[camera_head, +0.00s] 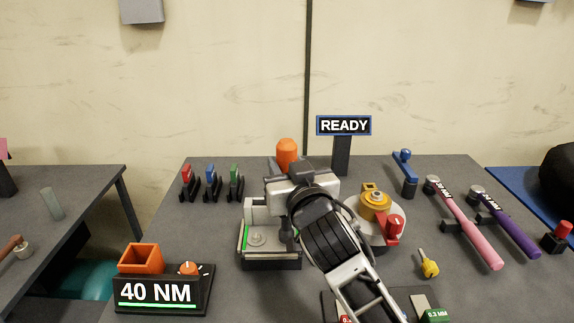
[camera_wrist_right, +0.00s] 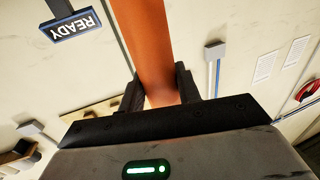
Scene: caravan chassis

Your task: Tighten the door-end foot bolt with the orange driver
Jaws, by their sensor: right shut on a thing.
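My right gripper (camera_head: 286,168) is above the middle of the table, its arm reaching in from the lower right. It is shut on the orange driver (camera_head: 287,152), whose rounded orange top stands up above the jaws. In the right wrist view the orange shaft of the driver (camera_wrist_right: 148,45) runs between the two dark fingers (camera_wrist_right: 160,90). A grey metal fixture (camera_head: 268,262) with a green strip stands under and left of the gripper. A round bolt-like disc (camera_head: 256,238) shows on it. The driver's lower end is hidden behind my gripper and arm. My left gripper is out of view.
A "40 NM" display (camera_head: 155,293) with an empty orange holder (camera_head: 140,258) stands front left. Red, blue and green tools (camera_head: 210,180) stand behind it. A round turntable-like unit (camera_head: 378,215), a yellow key (camera_head: 428,264), and pink (camera_head: 465,222) and purple (camera_head: 508,225) wrenches lie right. A "READY" sign (camera_head: 343,126) stands behind.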

